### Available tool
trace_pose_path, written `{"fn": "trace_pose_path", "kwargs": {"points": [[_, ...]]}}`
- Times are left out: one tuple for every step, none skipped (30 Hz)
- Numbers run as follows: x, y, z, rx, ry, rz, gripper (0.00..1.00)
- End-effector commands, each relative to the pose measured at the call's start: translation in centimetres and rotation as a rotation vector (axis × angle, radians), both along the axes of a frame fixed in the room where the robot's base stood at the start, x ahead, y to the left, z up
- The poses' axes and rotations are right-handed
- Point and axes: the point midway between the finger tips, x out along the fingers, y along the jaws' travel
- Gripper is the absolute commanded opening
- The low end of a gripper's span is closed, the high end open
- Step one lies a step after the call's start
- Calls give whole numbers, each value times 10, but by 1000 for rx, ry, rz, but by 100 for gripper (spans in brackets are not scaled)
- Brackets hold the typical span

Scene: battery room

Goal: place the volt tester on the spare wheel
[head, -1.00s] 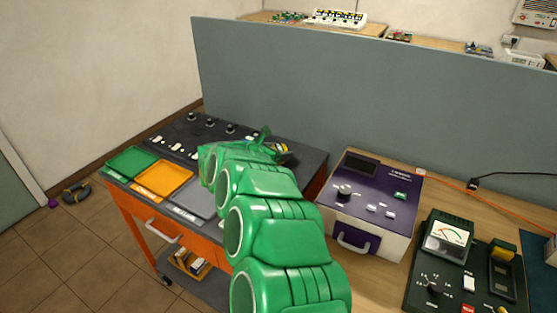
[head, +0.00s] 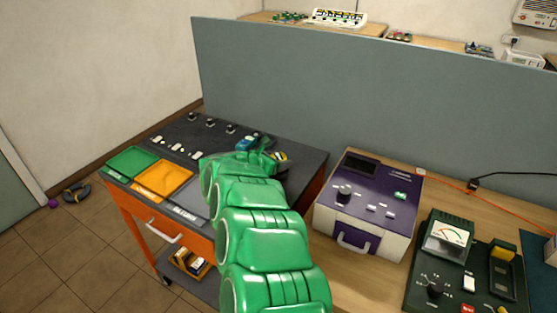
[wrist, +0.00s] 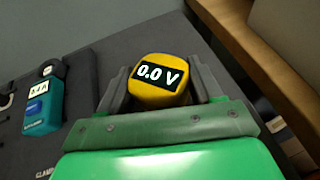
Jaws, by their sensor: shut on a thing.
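The volt tester (wrist: 162,78) is a yellow block with a black "0.0 V" display, seen end-on in the wrist view. My gripper (wrist: 160,92) is shut on it, one finger on each side. In the head view the tester (head: 281,156) shows as a small yellow and black piece at my gripper (head: 269,153), over the right part of the dark cart top. I cannot tell how far above the top it is. A dark ring (head: 76,192) on the floor at the far left may be the spare wheel; I cannot be sure.
A blue clamp meter (wrist: 43,112) lies on the cart top (head: 302,163) left of the tester. Green (head: 131,162) and orange (head: 163,178) trays line the cart's left side. A purple tester box (head: 369,205) stands on the bench to the right. A grey partition (head: 370,105) rises behind.

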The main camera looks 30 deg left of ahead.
Motion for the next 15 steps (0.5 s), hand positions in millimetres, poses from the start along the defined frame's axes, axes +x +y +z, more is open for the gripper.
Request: {"fn": "trace_pose_path", "kwargs": {"points": [[0, 0, 0, 0, 0, 0, 69], [0, 0, 0, 0, 0, 0, 74], [0, 0, 0, 0, 0, 0, 80], [0, 0, 0, 0, 0, 0, 85], [0, 0, 0, 0, 0, 0, 89], [0, 0, 0, 0, 0, 0, 91], [0, 0, 0, 0, 0, 0, 91], [0, 0, 0, 0, 0, 0, 91], [0, 0, 0, 0, 0, 0, 91], [0, 0, 0, 0, 0, 0, 91], [0, 0, 0, 0, 0, -1, 91], [0, 0, 0, 0, 0, -1, 91], [0, 0, 0, 0, 0, -1, 91], [0, 0, 0, 0, 0, -1, 91], [0, 0, 0, 0, 0, -1, 91]]}}
